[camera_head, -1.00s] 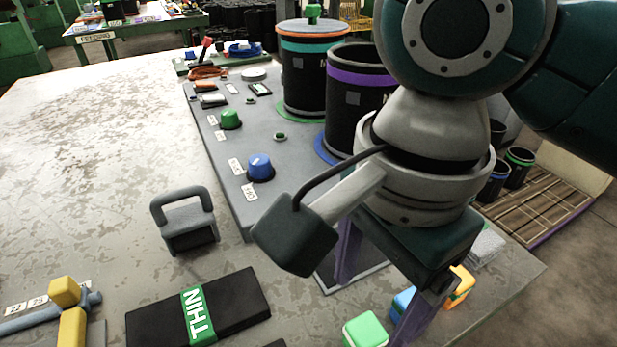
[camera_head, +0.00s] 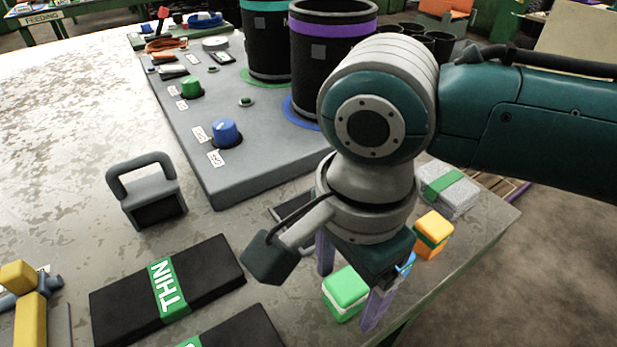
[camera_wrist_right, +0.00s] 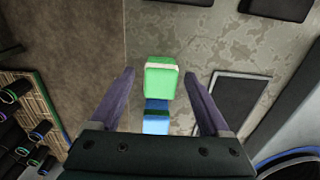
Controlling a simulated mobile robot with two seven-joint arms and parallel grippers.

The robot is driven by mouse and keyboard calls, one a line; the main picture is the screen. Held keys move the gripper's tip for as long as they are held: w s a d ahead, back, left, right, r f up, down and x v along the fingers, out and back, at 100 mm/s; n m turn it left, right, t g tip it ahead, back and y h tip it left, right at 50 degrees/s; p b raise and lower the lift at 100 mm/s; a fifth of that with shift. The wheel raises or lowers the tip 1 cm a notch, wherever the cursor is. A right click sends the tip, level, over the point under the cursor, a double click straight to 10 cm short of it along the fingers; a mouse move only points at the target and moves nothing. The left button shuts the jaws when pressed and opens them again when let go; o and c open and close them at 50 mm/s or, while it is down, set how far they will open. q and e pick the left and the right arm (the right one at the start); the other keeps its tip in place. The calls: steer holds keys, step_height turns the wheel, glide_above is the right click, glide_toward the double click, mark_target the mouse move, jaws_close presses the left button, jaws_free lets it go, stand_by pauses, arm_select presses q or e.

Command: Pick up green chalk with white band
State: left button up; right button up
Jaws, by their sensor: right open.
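The green chalk with a white band (camera_head: 345,291) stands on the table near its front right edge. It also shows in the right wrist view (camera_wrist_right: 160,80), ahead of and between the fingers. My right gripper (camera_head: 349,292) is open and above the table, its purple fingers apart on either side of the chalk in the picture. In the right wrist view the gripper (camera_wrist_right: 159,82) holds nothing. A blue chalk with a dark band (camera_wrist_right: 156,116) is beside the green one, nearer the gripper; in the head view it is mostly hidden behind my gripper. My left gripper is not in view.
An orange chalk with a green band (camera_head: 433,234) and a grey block with a green band (camera_head: 449,190) stand to the right. A black block labelled THIN (camera_head: 215,277) lies left. A grey panel (camera_head: 240,175) with knobs and black bins is behind.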

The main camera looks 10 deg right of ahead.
jaws_close()
stand_by(0.5)
